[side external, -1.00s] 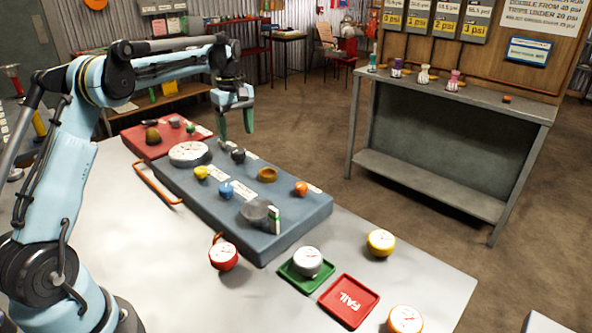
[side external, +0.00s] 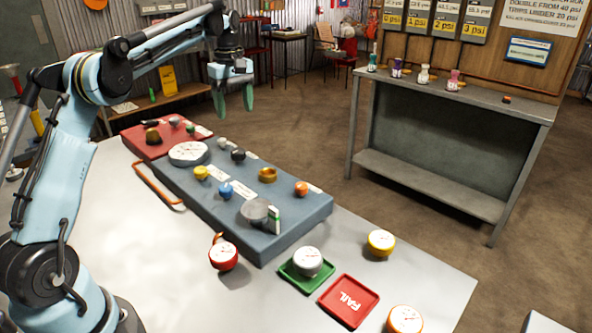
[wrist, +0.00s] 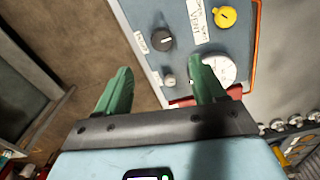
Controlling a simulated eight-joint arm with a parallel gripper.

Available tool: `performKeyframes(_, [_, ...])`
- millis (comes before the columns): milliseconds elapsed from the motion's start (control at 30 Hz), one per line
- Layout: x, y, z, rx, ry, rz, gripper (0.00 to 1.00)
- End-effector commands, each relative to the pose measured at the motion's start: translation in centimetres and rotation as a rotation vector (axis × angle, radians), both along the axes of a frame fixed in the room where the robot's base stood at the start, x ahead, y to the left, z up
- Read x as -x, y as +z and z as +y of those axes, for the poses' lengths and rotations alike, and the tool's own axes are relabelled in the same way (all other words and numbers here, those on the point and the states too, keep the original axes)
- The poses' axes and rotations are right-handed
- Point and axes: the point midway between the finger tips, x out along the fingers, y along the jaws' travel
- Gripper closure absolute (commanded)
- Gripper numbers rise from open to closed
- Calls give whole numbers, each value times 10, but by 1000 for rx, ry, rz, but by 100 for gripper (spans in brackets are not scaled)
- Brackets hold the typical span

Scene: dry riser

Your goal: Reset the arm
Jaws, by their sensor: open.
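My gripper (side external: 233,102) is open and empty, with its green fingers pointing down. It hangs in the air above the far end of the blue-grey panel (side external: 290,238) in the side external view. In the wrist view my gripper (wrist: 157,85) has its two green fingers apart, with floor and part of the panel (wrist: 140,20) beyond them. Nothing is between the fingers.
The panel carries a large white gauge (side external: 188,153), knobs and a yellow knob (side external: 201,173). A red gauge (side external: 223,256), a yellow gauge (side external: 381,242), a green tray (side external: 291,278) and a red FAIL tray (side external: 349,301) lie nearer. A grey shelf (side external: 450,99) stands right.

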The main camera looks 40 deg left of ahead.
Motion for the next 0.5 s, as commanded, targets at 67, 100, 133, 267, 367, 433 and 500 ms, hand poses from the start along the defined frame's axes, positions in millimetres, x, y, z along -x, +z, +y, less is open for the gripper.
performKeyframes(67, [2,7,-12,-9,-53,-20,30])
performKeyframes(100, [4,11,-19,-16,-89,-34,30])
performKeyframes(133, [5,14,-26,-23,-120,-45,30])
performKeyframes(267, [16,27,-55,-56,-269,-102,30])
performKeyframes(367, [28,33,-78,-85,-386,-146,30])
performKeyframes(433, [38,35,-93,-106,-467,-175,30])
performKeyframes(500, [49,36,-108,-127,-547,-205,30])
